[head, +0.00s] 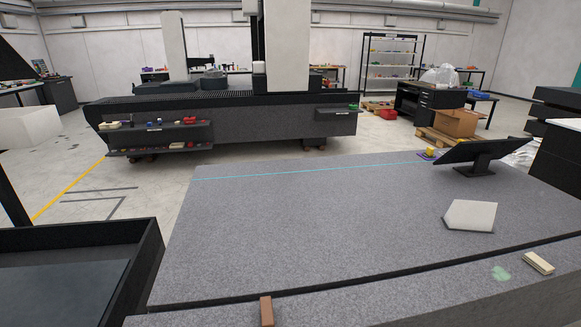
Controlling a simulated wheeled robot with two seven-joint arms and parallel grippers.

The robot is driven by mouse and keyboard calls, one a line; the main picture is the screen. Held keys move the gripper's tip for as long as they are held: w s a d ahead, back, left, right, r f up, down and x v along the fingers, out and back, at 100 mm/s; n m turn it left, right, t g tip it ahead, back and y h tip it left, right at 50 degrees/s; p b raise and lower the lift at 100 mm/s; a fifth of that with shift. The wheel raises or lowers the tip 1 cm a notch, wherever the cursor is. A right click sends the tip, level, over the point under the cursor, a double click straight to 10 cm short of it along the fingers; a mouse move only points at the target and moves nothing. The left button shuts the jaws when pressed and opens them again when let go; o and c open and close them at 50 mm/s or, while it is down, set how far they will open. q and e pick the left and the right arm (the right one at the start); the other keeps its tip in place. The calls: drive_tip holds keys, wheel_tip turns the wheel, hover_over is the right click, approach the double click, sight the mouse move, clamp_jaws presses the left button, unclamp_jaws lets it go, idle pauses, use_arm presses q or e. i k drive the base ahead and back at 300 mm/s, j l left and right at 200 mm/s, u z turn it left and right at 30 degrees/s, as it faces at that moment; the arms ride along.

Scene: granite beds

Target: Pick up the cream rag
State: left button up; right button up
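A small cream, oblong item (538,262) lies on the front strip of the granite bed at the lower right. It may be the folded cream rag, but it is too small to tell whether it is cloth. A thin pale green patch (501,273) lies flat just to its left. Neither of my grippers shows in the head view.
The grey granite bed (300,220) is mostly clear. A white slant-faced block (470,215) and a black monitor (484,150) stand on its right side. A brown block (267,311) sits at the front edge. A dark open-topped bin (75,232) stands at left.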

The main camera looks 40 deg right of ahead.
sight(543, 267)
drive_tip(key=z, duration=2.95)
drive_tip(key=i+l+u, duration=0.1)
drive_tip(key=i+l, duration=0.25)
drive_tip(key=i, duration=0.25)
drive_tip(key=i+l, duration=0.35)
drive_tip(key=i, duration=0.25)
drive_tip(key=i+l+u, duration=0.15)
drive_tip(key=i+l, duration=0.25)
drive_tip(key=i, duration=0.2)
